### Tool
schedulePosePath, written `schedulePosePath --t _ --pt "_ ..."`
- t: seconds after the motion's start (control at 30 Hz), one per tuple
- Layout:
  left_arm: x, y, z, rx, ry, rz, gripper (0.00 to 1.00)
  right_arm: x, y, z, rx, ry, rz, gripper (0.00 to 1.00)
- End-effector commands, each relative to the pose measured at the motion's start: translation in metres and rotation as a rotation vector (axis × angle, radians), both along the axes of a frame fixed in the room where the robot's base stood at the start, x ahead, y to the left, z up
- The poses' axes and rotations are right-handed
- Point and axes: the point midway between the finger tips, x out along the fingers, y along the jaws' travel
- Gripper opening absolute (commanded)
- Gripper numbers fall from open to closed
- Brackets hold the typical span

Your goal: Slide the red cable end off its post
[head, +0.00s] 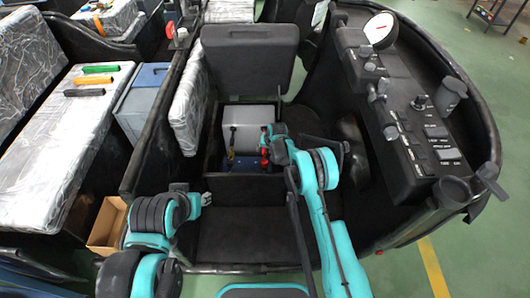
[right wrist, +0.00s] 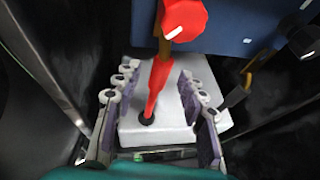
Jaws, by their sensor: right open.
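The red cable end (right wrist: 158,84) is a slim red sleeve in the right wrist view. Its lower tip sits at a small black round piece on a pale grey block (right wrist: 175,135); the post itself is hidden. My right gripper (right wrist: 157,76) is open, with one finger on each side of the red sleeve and visible gaps between. In the head view my right gripper (head: 271,140) reaches down into the open compartment, by small red parts (head: 264,160). My left gripper (head: 203,198) is low at the left, away from the compartment; its fingers are too small to read.
A red knob (right wrist: 184,18) and dark blue panel (right wrist: 225,25) lie beyond the sleeve. A black connector (right wrist: 234,98) stands right of the fingers. Compartment walls are close around; a raised black seat (head: 250,55) is behind, a control console (head: 410,115) at right.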

Motion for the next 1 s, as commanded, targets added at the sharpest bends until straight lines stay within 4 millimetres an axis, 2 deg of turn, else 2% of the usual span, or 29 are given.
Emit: schedulePosePath --t 0.1,0.37,0.53,0.73,1.0 --pt "0.0 0.0 -0.004 0.0 0.0 0.0 0.37 0.003 0.002 -0.008 0.0 0.0 0.0 0.41" --pt "0.0 0.0 -0.003 0.0 0.0 0.0 0.37 0.003 0.002 -0.008 0.0 0.0 0.0 0.41" --pt "0.0 0.0 -0.003 0.0 0.0 0.0 0.37 0.003 0.002 -0.008 0.0 0.0 0.0 0.0" --pt "0.0 0.0 -0.003 0.0 0.0 0.0 0.37 0.006 0.002 -0.008 0.0 0.0 0.0 0.0" --pt "0.0 0.0 -0.003 0.0 0.0 0.0 0.37 0.031 0.001 -0.008 0.0 -0.001 -0.001 0.0"
